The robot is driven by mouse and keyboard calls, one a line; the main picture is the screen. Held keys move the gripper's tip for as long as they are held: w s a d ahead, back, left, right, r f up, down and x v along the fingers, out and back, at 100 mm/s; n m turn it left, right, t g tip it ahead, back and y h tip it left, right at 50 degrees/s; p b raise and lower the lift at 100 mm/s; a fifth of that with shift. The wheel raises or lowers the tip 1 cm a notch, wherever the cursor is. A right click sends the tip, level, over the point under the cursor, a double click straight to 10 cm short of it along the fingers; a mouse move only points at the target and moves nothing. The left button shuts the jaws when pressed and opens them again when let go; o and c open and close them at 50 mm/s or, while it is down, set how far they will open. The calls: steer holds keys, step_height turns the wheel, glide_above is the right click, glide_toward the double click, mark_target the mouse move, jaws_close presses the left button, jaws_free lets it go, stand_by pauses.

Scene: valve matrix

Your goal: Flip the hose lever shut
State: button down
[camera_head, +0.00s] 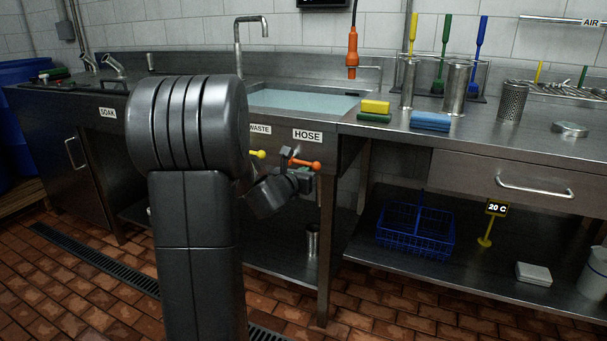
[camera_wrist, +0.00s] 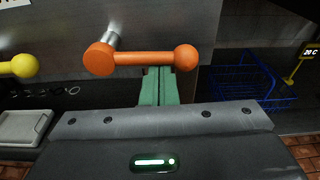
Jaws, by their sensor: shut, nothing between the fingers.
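The orange hose lever (camera_head: 304,164) sits on the counter front below the HOSE label (camera_head: 307,135). In the wrist view the orange lever (camera_wrist: 145,58) lies about level, its hub at the left and its ball end at the right. My gripper (camera_wrist: 160,72) is shut and empty, its green fingertips just under the lever's bar, near the ball end. Whether they touch the lever I cannot tell. In the head view my gripper (camera_head: 300,178) is small and partly hidden by my wrist. The yellow lever (camera_head: 257,154) is to the left, below the WASTE label (camera_head: 260,129).
A water-filled sink (camera_head: 300,101) is above the levers. A yellow sponge (camera_head: 375,106) and a blue one (camera_head: 430,120) lie on the counter. A blue wire basket (camera_head: 415,230) and a 20 C sign (camera_head: 496,208) stand on the lower shelf at right.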

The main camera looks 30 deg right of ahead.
steer(key=shift+f, duration=0.1)
step_height(320, 180, down, 4)
steer(key=b, duration=0.5)
steer(key=p+v, duration=0.1)
steer(key=v, duration=0.8)
steer(key=shift+p, duration=0.35)
steer(key=shift+a, duration=0.1)
steer(key=w+d+r+p, duration=0.3)
steer(key=w+d, duration=0.2)
steer(key=d, duration=0.2)
steer(key=shift+w, duration=0.35)
steer(key=shift+f, duration=0.1)
